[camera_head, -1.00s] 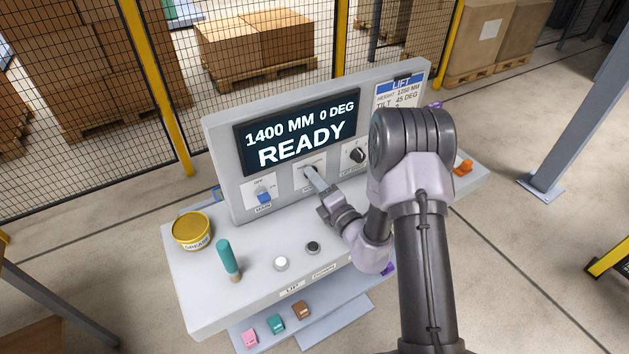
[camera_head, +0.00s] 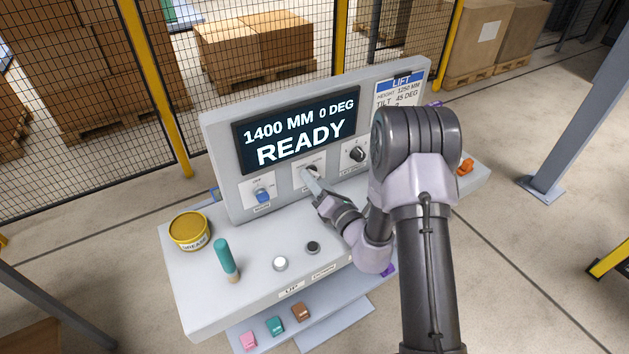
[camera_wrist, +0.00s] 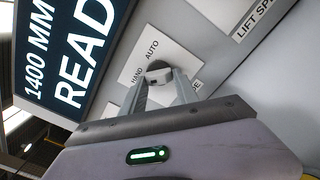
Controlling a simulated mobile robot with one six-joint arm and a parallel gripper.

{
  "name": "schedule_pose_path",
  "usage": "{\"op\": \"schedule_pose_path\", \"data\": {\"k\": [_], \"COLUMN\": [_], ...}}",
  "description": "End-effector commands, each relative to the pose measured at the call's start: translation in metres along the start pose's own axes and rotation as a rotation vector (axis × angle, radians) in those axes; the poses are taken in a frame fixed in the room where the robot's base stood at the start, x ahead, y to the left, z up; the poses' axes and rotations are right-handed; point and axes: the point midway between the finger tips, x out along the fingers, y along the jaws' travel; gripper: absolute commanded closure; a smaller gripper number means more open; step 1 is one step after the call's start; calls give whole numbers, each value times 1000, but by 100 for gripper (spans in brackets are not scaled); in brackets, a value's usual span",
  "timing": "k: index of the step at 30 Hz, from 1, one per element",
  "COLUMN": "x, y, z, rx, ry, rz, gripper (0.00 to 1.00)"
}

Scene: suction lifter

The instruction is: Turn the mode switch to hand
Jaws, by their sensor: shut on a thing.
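The mode switch is a small dark knob (camera_wrist: 157,68) on a white plate (camera_wrist: 165,50) marked HAND and AUTO in the wrist view. My gripper (camera_wrist: 160,78) is shut on this knob, with a finger on either side. In the head view my gripper (camera_head: 312,177) reaches the middle plate (camera_head: 300,183) below the display, and the knob is mostly hidden. The fingers cover part of the plate, so which mark the knob points to is not clear.
The display (camera_head: 297,130) reads 1400 MM, 0 DEG, READY. A blue switch (camera_head: 263,196) is left of my gripper and a black knob (camera_head: 357,154) right. A yellow grease tin (camera_head: 189,232), a teal-handled tool (camera_head: 226,258) and two buttons (camera_head: 280,264) are on the desk.

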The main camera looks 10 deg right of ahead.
Motion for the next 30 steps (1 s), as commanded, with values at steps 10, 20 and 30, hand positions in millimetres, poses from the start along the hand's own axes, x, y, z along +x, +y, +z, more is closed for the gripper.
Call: {"op": "schedule_pose_path", "data": {"k": [10,20,30], "x": [0,0,-40], "y": [-1,0,-2], "z": [-1,0,0], "rx": [-3,-2,1], "ry": [2,1,0], "rz": [-2,-1,-6], "gripper": [100,44,44]}}
